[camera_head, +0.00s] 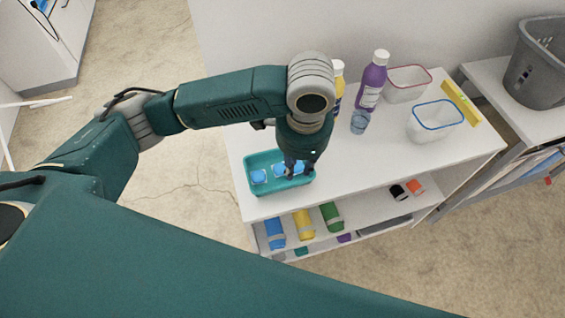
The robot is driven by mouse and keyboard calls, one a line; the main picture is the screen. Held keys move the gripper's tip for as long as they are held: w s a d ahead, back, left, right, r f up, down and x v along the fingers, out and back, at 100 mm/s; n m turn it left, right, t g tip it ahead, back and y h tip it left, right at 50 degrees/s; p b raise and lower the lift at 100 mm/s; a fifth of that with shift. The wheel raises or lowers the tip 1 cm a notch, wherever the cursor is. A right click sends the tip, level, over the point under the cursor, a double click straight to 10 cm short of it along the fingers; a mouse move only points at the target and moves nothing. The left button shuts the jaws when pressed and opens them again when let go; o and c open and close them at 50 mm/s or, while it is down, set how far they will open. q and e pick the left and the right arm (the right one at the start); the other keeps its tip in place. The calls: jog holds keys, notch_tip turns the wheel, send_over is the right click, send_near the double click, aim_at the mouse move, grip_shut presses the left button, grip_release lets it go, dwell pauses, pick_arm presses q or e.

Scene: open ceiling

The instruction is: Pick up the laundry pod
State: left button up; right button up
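Blue and white laundry pods (259,177) sit in a teal tray (250,191) at the left end of the white shelf top. My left gripper (297,176) points down over the right part of the tray, at the pods there. Its dark fingers partly hide the pods beneath, and I cannot tell whether they touch or hold one. My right gripper is not in view.
A purple bottle (372,83), a yellow bottle (339,80) partly behind my arm and a small clear blue cup (360,122) stand behind. Two clear bins, red-rimmed (408,84) and blue-rimmed (435,121), are to the right. The shelf top's front middle (370,170) is clear.

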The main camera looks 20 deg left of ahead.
pick_arm(q)
send_over(294, 183)
jog(key=f, duration=0.4)
jog(key=shift+s+f, duration=0.2)
jog(key=shift+s, duration=0.2)
jog(key=shift+w+f+p, duration=0.25)
jog(key=shift+f+p, duration=0.05)
jog(key=shift+f, duration=0.35)
jog(key=shift+w+a+f+p, duration=0.1)
jog(key=shift+w+f+p, duration=0.1)
jog(key=shift+f, duration=0.95)
jog(key=shift+w+f+p, duration=0.1)
jog(key=shift+f+p, duration=0.1)
jog(key=shift+f, duration=0.9)
grip_shut()
